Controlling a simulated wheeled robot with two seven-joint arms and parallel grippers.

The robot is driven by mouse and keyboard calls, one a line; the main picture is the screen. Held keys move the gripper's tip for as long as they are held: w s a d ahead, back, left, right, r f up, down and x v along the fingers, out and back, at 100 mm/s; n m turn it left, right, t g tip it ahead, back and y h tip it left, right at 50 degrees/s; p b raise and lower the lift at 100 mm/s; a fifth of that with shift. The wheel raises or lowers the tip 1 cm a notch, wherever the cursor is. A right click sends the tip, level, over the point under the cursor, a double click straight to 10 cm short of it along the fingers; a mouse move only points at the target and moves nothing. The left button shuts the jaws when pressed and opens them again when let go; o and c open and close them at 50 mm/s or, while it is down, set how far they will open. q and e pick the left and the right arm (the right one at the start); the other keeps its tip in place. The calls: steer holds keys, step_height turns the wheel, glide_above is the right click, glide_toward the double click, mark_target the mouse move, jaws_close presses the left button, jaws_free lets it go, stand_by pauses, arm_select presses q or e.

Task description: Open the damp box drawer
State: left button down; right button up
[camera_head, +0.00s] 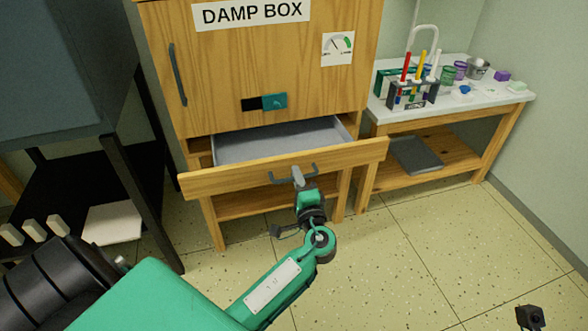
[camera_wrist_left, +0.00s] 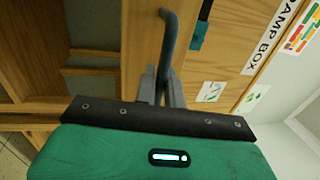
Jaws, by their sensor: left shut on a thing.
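The damp box (camera_head: 215,60) is a wooden cabinet with a "DAMP BOX" sign, in the middle of the head view. Its drawer (camera_head: 225,180) is pulled out and shows a grey, empty-looking inside. The drawer has a dark grey bar handle (camera_head: 313,170) on its front; the handle also shows in the left wrist view (camera_wrist_left: 168,35). My left gripper (camera_head: 298,178) is shut on this handle, and its fingers show on the bar in the left wrist view (camera_wrist_left: 160,90).
A side table (camera_head: 450,108) with brushes, cups and small items stands at the right, with a grey tray (camera_head: 416,155) on its lower shelf. A dark metal rack (camera_head: 110,160) stands at the left. The tiled floor (camera_head: 420,240) in front of the side table is clear.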

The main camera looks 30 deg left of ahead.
arm_select(q)
steer(key=r+v, duration=0.1)
steer(key=v, duration=0.7)
steer(key=shift+s+d+r, duration=0.2)
steer(key=shift+s+d, duration=0.15)
steer(key=c, duration=1.6)
jaws_free()
steer(key=shift+c, duration=0.2)
steer(key=shift+d, duration=0.1)
